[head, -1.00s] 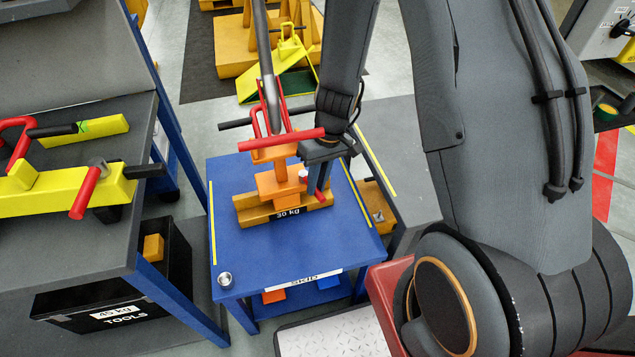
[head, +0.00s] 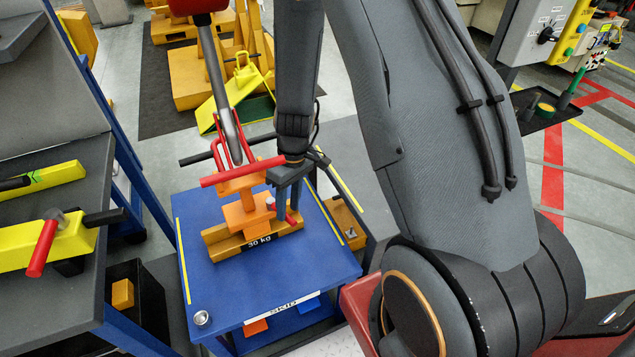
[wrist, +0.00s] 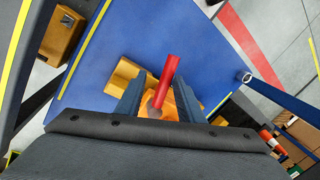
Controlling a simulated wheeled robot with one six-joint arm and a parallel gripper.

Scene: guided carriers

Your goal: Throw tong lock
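An orange lifting tong (head: 238,205) hangs from a grey rod and straddles a yellow-orange block marked 30 kg (head: 225,243) on a blue skid table (head: 325,262). A long red bar handle (head: 225,176) crosses the tong's top. A short red lever (head: 285,212), apparently the tong lock, sticks out from its right side. In the wrist view the red lever (wrist: 167,76) stands between my gripper's (wrist: 157,92) two fingers, with a gap visible on both sides. My gripper (head: 287,205) is open around the lever, pointing down. Finger contact cannot be told.
A grey bench (head: 50,315) with yellow tooling and a red handle stands at the left. A small metal cup (head: 202,318) sits on the skid's front left corner. A yellow frame (head: 225,105) stands behind. A control panel (head: 545,30) is at the upper right.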

